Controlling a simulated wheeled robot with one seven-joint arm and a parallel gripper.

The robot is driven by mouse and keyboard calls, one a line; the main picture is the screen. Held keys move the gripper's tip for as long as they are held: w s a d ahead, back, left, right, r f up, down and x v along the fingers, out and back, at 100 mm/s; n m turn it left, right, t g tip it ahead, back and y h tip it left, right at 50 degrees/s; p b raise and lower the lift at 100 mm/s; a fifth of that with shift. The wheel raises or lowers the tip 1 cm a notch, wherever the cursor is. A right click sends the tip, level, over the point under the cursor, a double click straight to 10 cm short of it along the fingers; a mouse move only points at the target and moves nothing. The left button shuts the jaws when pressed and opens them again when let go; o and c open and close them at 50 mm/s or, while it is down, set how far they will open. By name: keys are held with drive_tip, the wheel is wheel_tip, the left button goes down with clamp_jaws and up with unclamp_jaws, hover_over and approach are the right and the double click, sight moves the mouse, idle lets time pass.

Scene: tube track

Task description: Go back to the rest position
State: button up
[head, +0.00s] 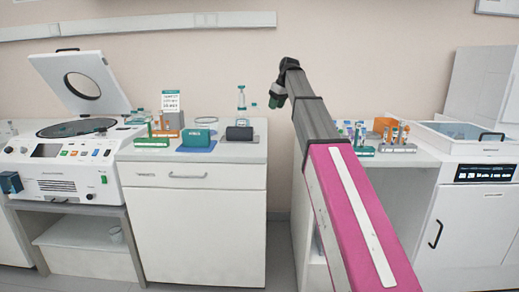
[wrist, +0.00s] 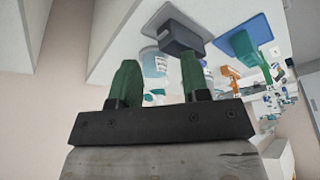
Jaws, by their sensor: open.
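My gripper (head: 276,98) is at the end of my raised arm in the head view, in front of the wall and above the gap between the middle cabinet (head: 200,175) and the right bench. In the wrist view my gripper (wrist: 160,82) shows two green fingers standing apart. Nothing is held between them; the things seen between them lie behind on the counter. The arm crosses the head view from lower right up to the centre and hides part of the right bench.
The middle counter holds a teal block (head: 196,138), a dark block (head: 240,133), a tube rack (head: 152,141) and a clear bottle. A centrifuge (head: 70,160) with raised lid stands left. Right are tube racks (head: 398,147) and a water bath (head: 460,138). The wall above is mostly clear.

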drive_tip(key=s+d+f+m+h, duration=0.15)
drive_tip(key=s+f, duration=0.25)
drive_tip(key=f, duration=0.7)
drive_tip(key=s+d+f+m+g, duration=0.1)
drive_tip(key=s+d+f+m, duration=0.2)
drive_tip(key=f, duration=0.7)
drive_tip(key=s+d+f+m, duration=0.1)
drive_tip(key=s+d+f, duration=0.1)
drive_tip(key=s+f, duration=0.65)
drive_tip(key=s+d+f+m+h, duration=0.1)
drive_tip(key=s+d+f+m, duration=0.1)
drive_tip(key=s+f, duration=0.7)
drive_tip(key=s+d+f+m+g+h, duration=0.1)
drive_tip(key=s+d+f+m, duration=0.1)
drive_tip(key=s+f, duration=0.8)
wheel_tip(320, 180, down, 5)
drive_tip(key=shift+s+d+r+g, duration=0.1)
drive_tip(key=shift+s+d+g, duration=0.2)
drive_tip(key=shift+d, duration=0.15)
